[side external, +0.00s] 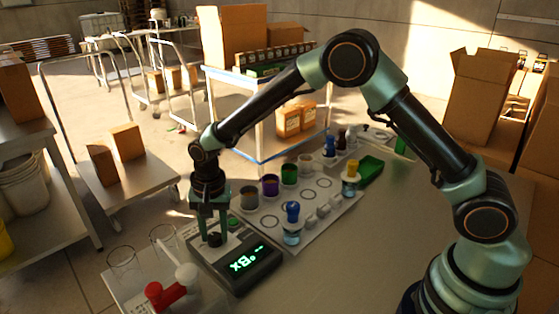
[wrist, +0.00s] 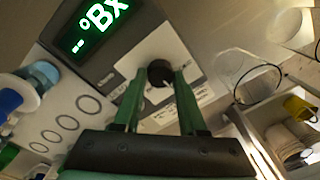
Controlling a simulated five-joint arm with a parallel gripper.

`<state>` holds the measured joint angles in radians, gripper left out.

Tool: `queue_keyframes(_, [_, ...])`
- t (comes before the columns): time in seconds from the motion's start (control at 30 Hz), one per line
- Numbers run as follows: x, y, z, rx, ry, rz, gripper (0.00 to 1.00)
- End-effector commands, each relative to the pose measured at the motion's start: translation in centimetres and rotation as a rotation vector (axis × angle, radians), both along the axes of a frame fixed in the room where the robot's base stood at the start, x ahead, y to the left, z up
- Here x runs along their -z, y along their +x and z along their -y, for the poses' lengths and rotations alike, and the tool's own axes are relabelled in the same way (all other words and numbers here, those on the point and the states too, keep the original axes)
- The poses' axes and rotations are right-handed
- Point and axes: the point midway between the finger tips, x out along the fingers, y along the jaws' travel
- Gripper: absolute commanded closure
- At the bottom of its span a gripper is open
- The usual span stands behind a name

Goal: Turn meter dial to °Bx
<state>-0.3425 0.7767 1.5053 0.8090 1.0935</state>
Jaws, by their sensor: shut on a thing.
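The meter (side external: 262,272) is a dark grey box with a lit green display (side external: 247,259). In the wrist view the display (wrist: 97,24) reads "°Bx". The meter's small black dial (wrist: 159,72) sits on a pale, printed panel. My gripper (side external: 214,236) points straight down over the panel, with its green fingers on both sides of the dial. In the wrist view my gripper (wrist: 158,80) is shut on the dial. The fingers partly hide the dial in the side view.
A pale rack (side external: 330,212) holding several coloured pots and a blue-capped jar (side external: 291,222) stands just right of the meter. Empty glasses (side external: 124,263) and a red-and-white tool (side external: 165,294) lie to the left. The tabletop at right is clear.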

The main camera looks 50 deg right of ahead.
Motion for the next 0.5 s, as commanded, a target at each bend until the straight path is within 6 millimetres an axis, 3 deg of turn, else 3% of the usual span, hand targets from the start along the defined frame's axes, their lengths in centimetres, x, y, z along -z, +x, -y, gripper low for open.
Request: queue_keyframes(0.5, [0.00,-0.02,0.33,0.109,0.004,-0.003,1.00])
